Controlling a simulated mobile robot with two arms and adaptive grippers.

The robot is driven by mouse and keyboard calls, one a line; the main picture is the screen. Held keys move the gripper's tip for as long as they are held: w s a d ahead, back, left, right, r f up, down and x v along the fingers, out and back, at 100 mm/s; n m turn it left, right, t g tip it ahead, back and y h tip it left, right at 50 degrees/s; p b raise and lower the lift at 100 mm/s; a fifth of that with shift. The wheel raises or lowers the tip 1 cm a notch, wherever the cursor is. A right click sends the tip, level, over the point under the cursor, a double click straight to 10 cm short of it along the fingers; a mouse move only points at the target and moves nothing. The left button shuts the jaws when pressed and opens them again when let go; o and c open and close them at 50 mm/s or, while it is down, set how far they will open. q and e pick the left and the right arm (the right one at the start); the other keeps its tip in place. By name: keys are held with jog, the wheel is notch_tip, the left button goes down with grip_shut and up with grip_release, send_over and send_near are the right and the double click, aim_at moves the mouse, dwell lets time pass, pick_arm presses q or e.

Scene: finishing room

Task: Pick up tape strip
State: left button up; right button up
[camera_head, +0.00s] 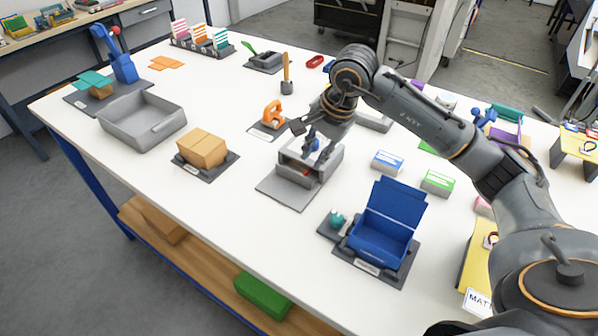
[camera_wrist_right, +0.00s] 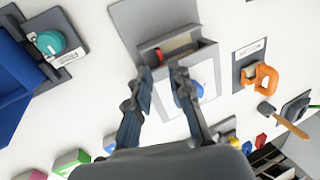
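A grey box (camera_head: 290,167) stands on a grey base plate (camera_head: 286,193) in the middle of the white table; the box also shows in the right wrist view (camera_wrist_right: 206,54). A small red piece (camera_head: 306,172) lies in its open front slot, also in the right wrist view (camera_wrist_right: 163,52). It may be the tape strip; I cannot tell for sure. A blue piece (camera_wrist_right: 197,92) shows at the box top, partly behind a finger. My right gripper (camera_head: 316,151) is over the box, its fingers (camera_wrist_right: 161,70) apart with nothing between them. My left gripper is out of view.
An orange clamp (camera_head: 272,115) stands behind the box. A cardboard block (camera_head: 201,149) and grey tray (camera_head: 142,118) are to the left. An open blue box (camera_head: 383,225) and teal knob (camera_head: 337,219) are front right. Small blue (camera_head: 387,161) and green (camera_head: 437,182) boxes lie right.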

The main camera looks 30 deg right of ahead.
aim_at(306, 174)
jog(key=shift+p+x, duration=0.9)
jog(key=shift+x, duration=2.1)
jog(key=shift+s, duration=0.1)
grip_shut()
